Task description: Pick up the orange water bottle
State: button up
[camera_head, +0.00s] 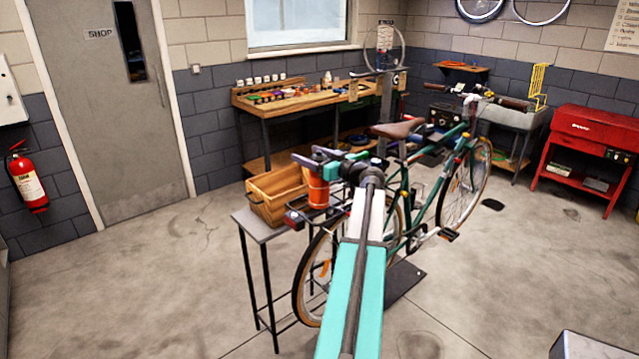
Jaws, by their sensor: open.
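An orange cylinder (318,190), which looks like the orange water bottle, stands upright beside a wooden crate, at the small grey side table and the bike's rear end. My gripper (318,164) is open at the bottle's top, with its fingers to the left of my wrist. The gripper covers the upper end of the bottle. I cannot tell whether the fingers touch it or are only above or in front of it. What the bottle's base rests on is not clear.
The wooden crate (262,202) sits on the side table (248,224), left of the bottle. A green bicycle (414,212) stands close on the right, its brown saddle (397,130) behind my wrist. A workbench (268,106) is at the back wall. Floor is clear at left.

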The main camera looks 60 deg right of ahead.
grip_shut()
dwell(0.3)
jog(key=shift+r, duration=0.25)
jog(key=s+d+r+b, duration=0.1)
jog(key=s+r+b, duration=0.1)
jog(key=s, duration=0.6)
jog(key=s+d+r+b, duration=0.1)
jog(key=s+r+b, duration=0.1)
jog(key=s+b, duration=0.3)
jog(key=s, duration=0.3)
jog(key=shift+r, duration=0.35)
dwell(0.6)
